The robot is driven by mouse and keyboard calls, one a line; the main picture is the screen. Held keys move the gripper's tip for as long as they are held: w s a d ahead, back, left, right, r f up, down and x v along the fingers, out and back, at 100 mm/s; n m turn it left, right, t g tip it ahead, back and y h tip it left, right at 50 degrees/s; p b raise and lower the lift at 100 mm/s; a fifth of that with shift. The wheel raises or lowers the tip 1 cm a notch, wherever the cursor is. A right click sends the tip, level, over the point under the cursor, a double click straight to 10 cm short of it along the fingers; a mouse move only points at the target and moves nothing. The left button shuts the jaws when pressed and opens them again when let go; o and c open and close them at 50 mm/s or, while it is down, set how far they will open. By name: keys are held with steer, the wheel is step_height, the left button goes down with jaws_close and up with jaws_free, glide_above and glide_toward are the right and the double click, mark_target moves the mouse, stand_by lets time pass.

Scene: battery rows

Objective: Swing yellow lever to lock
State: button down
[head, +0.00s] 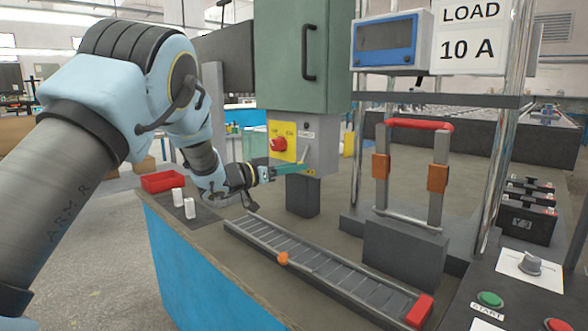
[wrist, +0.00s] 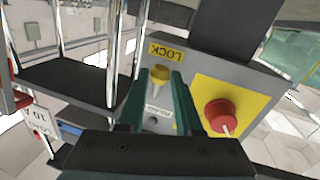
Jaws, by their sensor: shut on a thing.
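A yellow lever (wrist: 160,74) sits on the face of a grey switch box (head: 321,143). My gripper (head: 300,168) is at the lower part of that face. In the wrist view its teal fingers (wrist: 160,88) stand on both sides of the lever and are shut on it. The lever's yellow end lies close to the yellow LOCK label (wrist: 167,52), which reads upside down there. A pale label (wrist: 153,114) lies at the lever's other end; its text is too small to read.
A red knob on a yellow plate (head: 278,144) is beside the lever; the knob also shows in the wrist view (wrist: 221,114). A green cabinet (head: 300,60) is above the box. A slotted rail (head: 320,265) and a red-handled frame (head: 420,125) stand on the bench.

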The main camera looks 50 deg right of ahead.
steer(key=w+r+m, duration=0.1)
steer(key=m, duration=0.2)
steer(key=w+m+t+b, duration=0.1)
steer(key=m, duration=0.2)
steer(key=w+r+m+y, duration=0.1)
steer(key=w+m, duration=0.1)
steer(key=m, duration=0.1)
steer(key=shift+d+r+m+t, duration=0.1)
steer(key=shift+r+m+t, duration=0.2)
steer(key=shift+r+t, duration=0.1)
steer(key=shift+w+r+m+t+y+b, duration=0.2)
steer(key=shift+r+m+t+y+b, duration=0.3)
steer(key=shift+m, duration=0.7)
steer(key=shift+r, duration=0.15)
steer(key=c, duration=0.6)
jaws_free()
steer(key=v, duration=0.7)
steer(key=b+v, duration=0.1)
steer(key=v, duration=0.3)
steer(key=shift+f, duration=0.3)
